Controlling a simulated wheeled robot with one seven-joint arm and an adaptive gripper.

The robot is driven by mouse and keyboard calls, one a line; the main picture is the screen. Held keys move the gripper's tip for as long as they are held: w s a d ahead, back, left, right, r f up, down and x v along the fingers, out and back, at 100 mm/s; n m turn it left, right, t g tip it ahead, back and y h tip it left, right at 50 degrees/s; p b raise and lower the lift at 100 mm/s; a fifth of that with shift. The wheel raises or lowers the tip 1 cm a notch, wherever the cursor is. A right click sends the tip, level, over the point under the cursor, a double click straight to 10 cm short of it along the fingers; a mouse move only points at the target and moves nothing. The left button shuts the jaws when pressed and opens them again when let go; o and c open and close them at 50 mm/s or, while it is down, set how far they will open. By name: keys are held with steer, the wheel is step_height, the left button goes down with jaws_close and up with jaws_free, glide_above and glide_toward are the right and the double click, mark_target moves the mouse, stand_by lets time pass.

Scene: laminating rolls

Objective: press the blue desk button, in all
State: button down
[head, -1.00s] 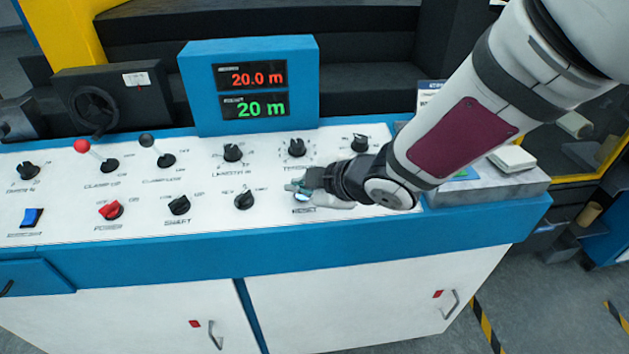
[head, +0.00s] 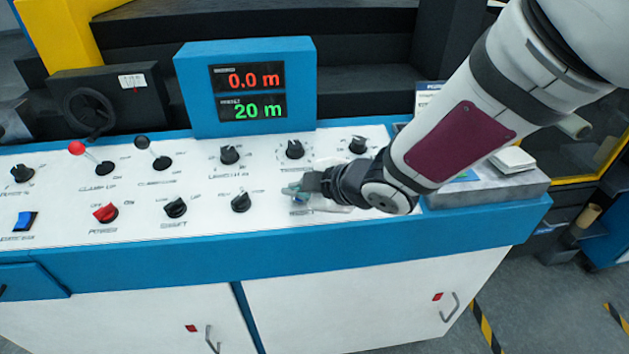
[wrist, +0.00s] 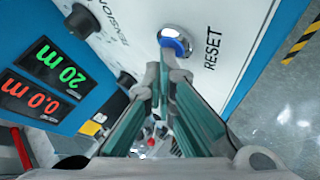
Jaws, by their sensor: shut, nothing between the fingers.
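The blue button (wrist: 174,42) in a silver ring shows in the wrist view, beside the printed word RESET on the white panel. My gripper (wrist: 169,70) is shut and empty. Its fingertips overlap the near edge of the button in that view; I cannot tell whether they touch it. In the head view my gripper (head: 293,190) is low over the right part of the panel and mostly hides the button. The blue-framed display (head: 247,125) reads 0.0 m in red and 20 m in green.
Several black knobs (head: 241,201) stand close to my gripper. A red knob (head: 106,213), two levers (head: 92,157) and a blue rocker switch (head: 25,221) are farther left. A grey block (head: 500,184) lies to the right, beneath my arm.

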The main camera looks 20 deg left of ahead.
steer(key=shift+r, duration=0.1)
steer(key=shift+s+d+r+p, duration=0.1)
steer(key=shift+r+p, duration=0.55)
steer(key=shift+p, duration=0.05)
steer(key=r+p, duration=0.5)
steer(key=shift+s+d, duration=0.2)
steer(key=shift+s, duration=0.2)
steer(key=shift+w+d, duration=0.1)
stand_by(0.5)
